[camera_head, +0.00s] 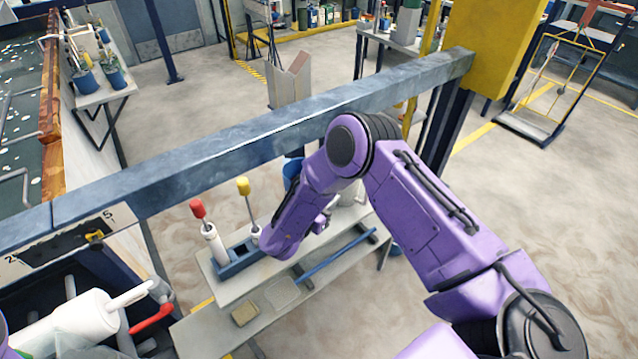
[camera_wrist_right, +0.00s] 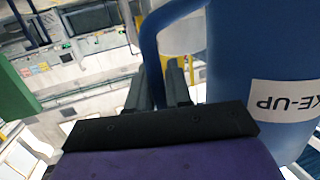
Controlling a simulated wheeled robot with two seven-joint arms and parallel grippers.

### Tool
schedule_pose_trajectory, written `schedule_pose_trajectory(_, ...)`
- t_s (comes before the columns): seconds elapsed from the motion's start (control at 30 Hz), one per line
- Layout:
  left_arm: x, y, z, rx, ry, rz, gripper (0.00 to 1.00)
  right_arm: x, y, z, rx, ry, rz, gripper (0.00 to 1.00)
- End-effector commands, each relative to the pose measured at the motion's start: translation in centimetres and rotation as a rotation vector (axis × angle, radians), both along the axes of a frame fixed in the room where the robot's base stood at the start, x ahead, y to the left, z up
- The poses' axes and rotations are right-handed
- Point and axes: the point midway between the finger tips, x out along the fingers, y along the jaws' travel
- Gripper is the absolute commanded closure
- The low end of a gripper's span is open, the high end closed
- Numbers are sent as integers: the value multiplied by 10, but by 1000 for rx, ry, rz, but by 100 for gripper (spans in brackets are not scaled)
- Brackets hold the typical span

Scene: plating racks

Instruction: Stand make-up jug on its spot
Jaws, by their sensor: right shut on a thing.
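The blue make-up jug (camera_wrist_right: 262,50) fills the right side of the right wrist view. Its white label reads "KE-UP" upside down in that picture. My right gripper (camera_wrist_right: 165,85) is shut on the jug's blue handle (camera_wrist_right: 150,45), beside the jug body. In the head view my purple right arm reaches over the bench (camera_head: 232,288) and hides most of the gripper and jug. A blue patch (camera_head: 292,172) shows beside the arm; I cannot tell whether it is the jug. The jug's spot cannot be made out. My left gripper is not in view.
A white cylinder (camera_head: 75,325) is at lower left.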

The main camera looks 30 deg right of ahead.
Motion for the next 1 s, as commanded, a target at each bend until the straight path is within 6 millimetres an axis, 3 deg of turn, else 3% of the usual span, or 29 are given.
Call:
schedule_pose_trajectory(0.47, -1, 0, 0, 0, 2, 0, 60, -4, 0, -5, 1, -2, -62, 100)
schedule_pose_trajectory(0.83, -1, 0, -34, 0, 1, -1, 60, -5, 0, -46, 0, -1, -60, 100)
schedule_pose_trajectory(1.0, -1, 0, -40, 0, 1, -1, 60, -4, 0, -55, 0, -2, -60, 100)
